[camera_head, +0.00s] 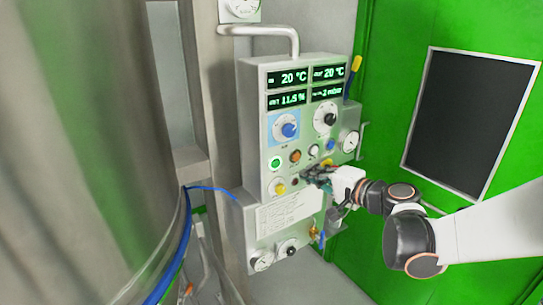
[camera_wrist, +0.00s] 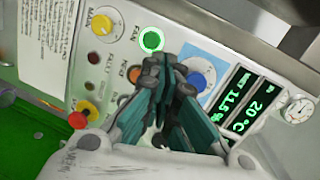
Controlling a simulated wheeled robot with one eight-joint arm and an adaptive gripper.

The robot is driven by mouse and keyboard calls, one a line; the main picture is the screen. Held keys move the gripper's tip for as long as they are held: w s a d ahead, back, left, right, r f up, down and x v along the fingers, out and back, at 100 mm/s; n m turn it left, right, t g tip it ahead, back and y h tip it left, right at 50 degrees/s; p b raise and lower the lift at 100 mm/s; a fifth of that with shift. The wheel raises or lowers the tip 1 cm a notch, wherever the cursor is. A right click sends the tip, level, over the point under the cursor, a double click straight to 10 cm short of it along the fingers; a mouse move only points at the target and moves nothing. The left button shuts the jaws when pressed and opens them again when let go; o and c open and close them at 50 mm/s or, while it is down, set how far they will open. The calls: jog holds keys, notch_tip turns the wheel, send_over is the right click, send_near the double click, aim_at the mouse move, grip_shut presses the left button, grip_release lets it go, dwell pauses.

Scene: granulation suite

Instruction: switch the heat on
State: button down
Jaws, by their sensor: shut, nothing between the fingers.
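The grey control panel (camera_head: 258,130) faces me with several lit displays, knobs and buttons. A button with a glowing green ring (camera_wrist: 151,40) seems to be labelled FAN; it also shows in the head view (camera_head: 274,162). Beside it is an orange button (camera_head: 295,156), partly behind my fingers in the wrist view (camera_wrist: 135,75); I cannot read its label surely. A white button (camera_head: 314,151) is to its right in the head view. My gripper (camera_head: 310,176) is shut and empty, in front of the panel just below the orange and white buttons. Contact cannot be told.
A blue knob (camera_head: 289,130) and a black knob (camera_head: 329,119) sit above the buttons. A yellow knob (camera_head: 279,188) is at lower left. Gauges and a yellow-handled lever (camera_head: 356,64) edge the panel. A large steel vessel (camera_head: 80,150) fills the left.

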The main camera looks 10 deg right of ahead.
aim_at(300, 156)
jog(key=w+d+f+m+t+b, duration=0.1)
jog(key=d+f+m+t+b, duration=0.1)
jog(key=d, duration=0.6)
notch_tip(300, 156, down, 2)
jog(key=shift+w+d+f+m+t+h+b, duration=0.2)
jog(key=shift+w+d+m+t+h+b, duration=0.1)
jog(key=shift+d+m+h+b, duration=0.15)
jog(key=shift+a+y, duration=0.1)
jog(key=shift+y, duration=0.15)
jog(key=b+x, duration=0.2)
jog(key=x, duration=1)
jog(key=shift+w+a+f+b, duration=0.1)
jog(key=shift+w+f+b, duration=0.1)
jog(key=shift+w+b, duration=0.1)
jog(key=shift+w+a+r, duration=0.1)
jog(key=shift+w+a, duration=0.15)
jog(key=shift+w, duration=0.35)
